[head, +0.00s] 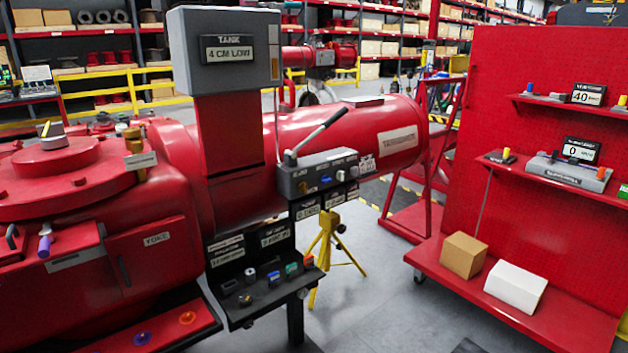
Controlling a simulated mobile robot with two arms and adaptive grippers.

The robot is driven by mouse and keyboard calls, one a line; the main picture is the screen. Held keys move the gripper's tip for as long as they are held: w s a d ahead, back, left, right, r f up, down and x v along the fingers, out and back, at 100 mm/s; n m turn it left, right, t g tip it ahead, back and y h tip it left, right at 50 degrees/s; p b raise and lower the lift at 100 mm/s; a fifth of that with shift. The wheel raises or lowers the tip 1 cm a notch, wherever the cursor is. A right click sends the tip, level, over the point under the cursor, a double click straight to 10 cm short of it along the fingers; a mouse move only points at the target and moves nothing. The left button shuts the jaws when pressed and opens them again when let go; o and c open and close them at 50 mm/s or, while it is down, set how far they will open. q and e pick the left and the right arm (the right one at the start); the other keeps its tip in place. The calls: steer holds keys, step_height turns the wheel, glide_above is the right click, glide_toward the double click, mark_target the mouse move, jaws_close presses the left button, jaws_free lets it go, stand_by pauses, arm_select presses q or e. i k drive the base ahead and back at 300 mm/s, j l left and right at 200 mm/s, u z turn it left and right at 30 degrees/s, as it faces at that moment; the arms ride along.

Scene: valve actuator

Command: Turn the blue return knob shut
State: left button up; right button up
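A dark grey control block (318,175) with a long angled lever (320,132) stands in front of the red cylinder. A small blue knob (329,181) is on its front, between a brass-coloured fitting and a dark one. The small labels on the block are too small to read surely, so I cannot confirm which knob is the return or how far it is turned. Other blue parts show on the dark lower shelf (272,278), on the red ledge at the lower left (141,338) and on the right rack (528,87). Neither of my grippers is in view.
A grey display box (228,48) reads "TANK 4 CM LOW". The large red actuator (95,200) fills the left. A yellow tripod (328,245) stands behind the block. A red rack (560,150) with cartons is on the right. Grey floor (375,315) lies open between.

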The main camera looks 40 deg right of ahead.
mark_target(324, 179)
steer(key=z, duration=1.3)
steer(key=u, duration=0.45)
steer(key=i+l, duration=0.05)
